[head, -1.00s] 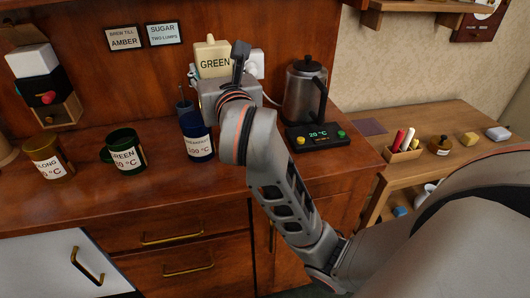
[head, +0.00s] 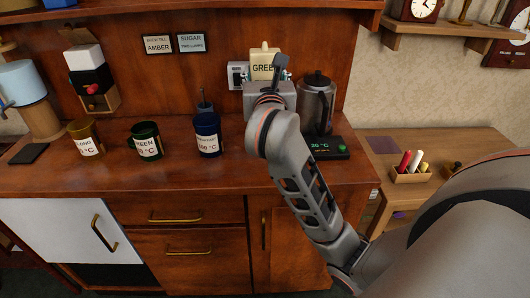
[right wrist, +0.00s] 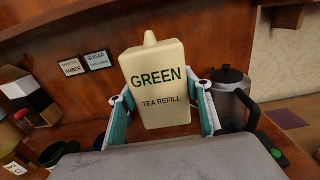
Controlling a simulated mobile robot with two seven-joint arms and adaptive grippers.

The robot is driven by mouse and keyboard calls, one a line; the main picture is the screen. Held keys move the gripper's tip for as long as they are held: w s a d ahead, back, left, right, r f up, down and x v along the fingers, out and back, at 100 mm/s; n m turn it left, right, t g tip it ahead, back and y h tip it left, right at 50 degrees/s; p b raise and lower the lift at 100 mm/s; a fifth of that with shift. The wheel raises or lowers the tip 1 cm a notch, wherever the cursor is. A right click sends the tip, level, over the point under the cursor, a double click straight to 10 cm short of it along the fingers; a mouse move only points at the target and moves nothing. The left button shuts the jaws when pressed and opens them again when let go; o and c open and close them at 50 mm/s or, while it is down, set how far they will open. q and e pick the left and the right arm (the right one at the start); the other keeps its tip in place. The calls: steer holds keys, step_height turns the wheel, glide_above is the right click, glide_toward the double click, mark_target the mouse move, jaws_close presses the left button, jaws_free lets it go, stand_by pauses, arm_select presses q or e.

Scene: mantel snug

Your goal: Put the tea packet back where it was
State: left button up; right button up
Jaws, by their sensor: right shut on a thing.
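The tea packet (head: 265,62) is a cream carton with a pointed top, marked GREEN. In the right wrist view the carton (right wrist: 154,90) also reads TEA REFILL and leans slightly. My right gripper (right wrist: 162,112) is shut on it, with a teal finger on each side. In the head view my right gripper (head: 266,80) holds it upright near the wooden back panel, left of the kettle. The wrist hides the packet's lower part, so I cannot tell whether its base touches anything. My left gripper is not in view.
A kettle (head: 317,100) stands close to the right of my gripper. Blue (head: 207,134), green (head: 146,141) and amber (head: 86,138) mugs stand along the counter (head: 190,175). A stacked box tower (head: 90,80) stands farther left.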

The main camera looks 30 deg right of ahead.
step_height(320, 180, down, 19)
steer(key=b, duration=0.5)
steer(key=shift+f, duration=0.2)
steer(key=shift+f+b, duration=0.15)
steer(key=shift+b, duration=0.15)
steer(key=shift+f, duration=0.15)
steer(key=o, duration=1.1)
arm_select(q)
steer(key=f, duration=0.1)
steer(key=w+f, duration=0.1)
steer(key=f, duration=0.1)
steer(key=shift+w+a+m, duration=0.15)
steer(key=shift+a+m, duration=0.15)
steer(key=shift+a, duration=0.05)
arm_select(e)
steer(key=shift+o, duration=0.2)
